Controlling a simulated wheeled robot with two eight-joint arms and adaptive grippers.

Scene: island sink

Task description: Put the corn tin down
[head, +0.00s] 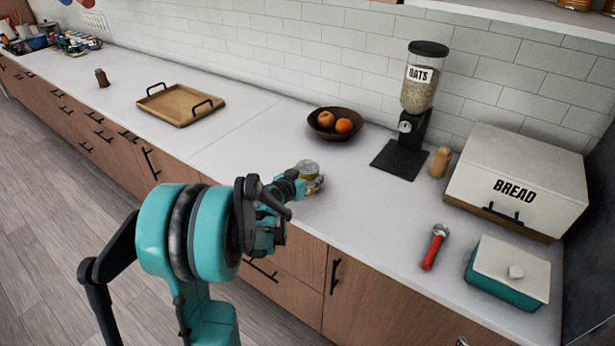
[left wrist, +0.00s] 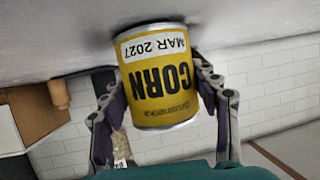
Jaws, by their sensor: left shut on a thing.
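The corn tin (head: 309,169), yellow with metal rims, is at the counter (head: 275,150) near its front edge, in front of the fruit bowl. In the left wrist view the corn tin (left wrist: 158,85) shows large, its label upside down in that picture. One end is at the counter surface with a dark shadow around it; it looks upright and touching or very nearly touching. My left gripper (head: 306,183) is shut on the tin, and its fingers (left wrist: 160,100) lie on either side of it. My right gripper is not in view.
A bowl with fruit (head: 320,133) stands behind the tin. An oats dispenser (head: 419,90), a wooden mill (head: 440,161), a red-handled tool (head: 434,249), a bread box (head: 524,175) and a teal dish (head: 500,285) are to the right. A wooden tray (head: 177,105) lies left; counter between is clear.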

